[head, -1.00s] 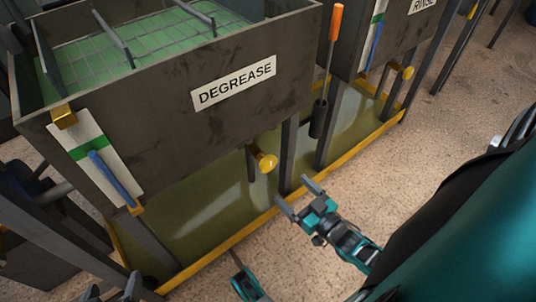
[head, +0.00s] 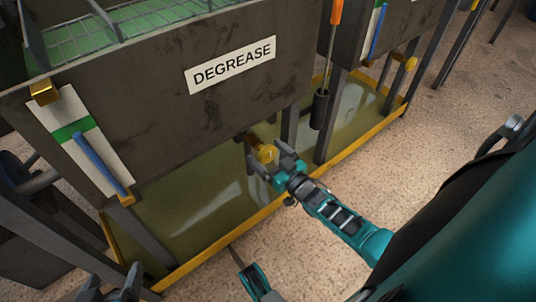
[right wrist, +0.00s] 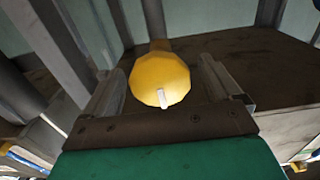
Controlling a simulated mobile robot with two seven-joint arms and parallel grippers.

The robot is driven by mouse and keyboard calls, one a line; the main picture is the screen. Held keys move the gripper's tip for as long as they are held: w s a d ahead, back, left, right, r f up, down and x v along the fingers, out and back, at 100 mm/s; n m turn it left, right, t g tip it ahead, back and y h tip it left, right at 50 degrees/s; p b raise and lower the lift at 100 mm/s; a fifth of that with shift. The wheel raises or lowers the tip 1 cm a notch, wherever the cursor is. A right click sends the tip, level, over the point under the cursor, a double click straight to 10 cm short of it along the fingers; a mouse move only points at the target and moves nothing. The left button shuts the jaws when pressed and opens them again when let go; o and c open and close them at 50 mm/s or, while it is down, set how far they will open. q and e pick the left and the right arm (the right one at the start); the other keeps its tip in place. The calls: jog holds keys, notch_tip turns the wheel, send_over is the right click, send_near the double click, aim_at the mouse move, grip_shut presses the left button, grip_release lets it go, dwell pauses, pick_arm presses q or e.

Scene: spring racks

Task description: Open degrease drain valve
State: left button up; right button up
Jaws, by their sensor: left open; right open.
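The degrease tank (head: 150,110) is a dark box with a white DEGREASE label (head: 231,65). Its yellow drain valve knob (head: 267,154) sticks out below the front wall. My right gripper (head: 266,157) is open with its fingers on either side of the knob. In the right wrist view the knob (right wrist: 158,77) sits between the two spread fingers, with a white mark on its lower face and visible space on the right side. Whether a finger touches it is unclear. My left gripper (head: 112,287) is open and empty at the bottom left edge, partly cut off.
A yellow-edged drip tray (head: 205,256) lies beneath the tank. Dark legs (head: 289,124) stand close to the knob. An orange-handled tool (head: 335,14) hangs to the right. A blue bar (head: 100,164) is on the left panel. The right-hand tank has another yellow knob (head: 411,64).

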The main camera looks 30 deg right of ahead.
jog(key=shift+w, duration=0.1)
jog(key=shift+c, duration=0.3)
jog(key=c, duration=1)
